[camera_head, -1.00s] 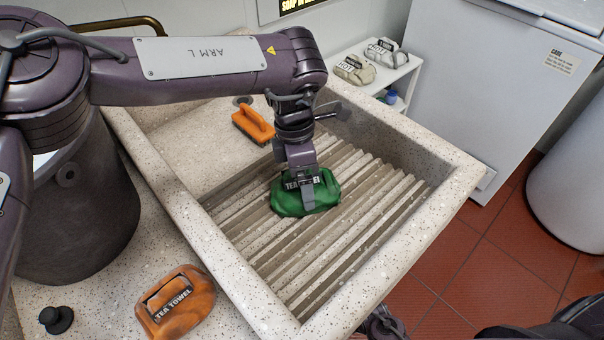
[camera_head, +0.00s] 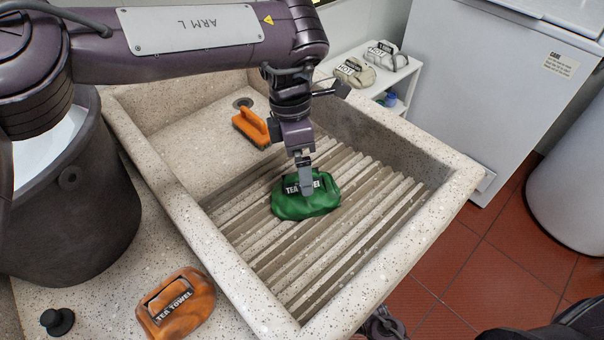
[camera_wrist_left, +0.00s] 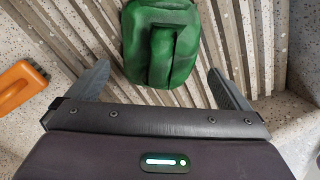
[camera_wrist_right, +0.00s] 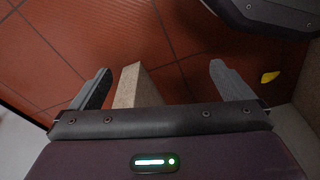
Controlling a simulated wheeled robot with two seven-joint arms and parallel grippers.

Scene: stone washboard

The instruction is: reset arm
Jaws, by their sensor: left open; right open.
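In the head view only a small part of the right arm shows at the bottom edge.
An orange-brown tea towel bundle (camera_head: 176,303) and a black knob (camera_head: 57,321) lie on the counter left of the basin rim (camera_head: 180,215). An orange-handled brush (camera_head: 252,127) is in the basin. A dark bucket (camera_head: 75,215) stands at left. A white shelf (camera_head: 355,85) holds two bundles marked HOT.

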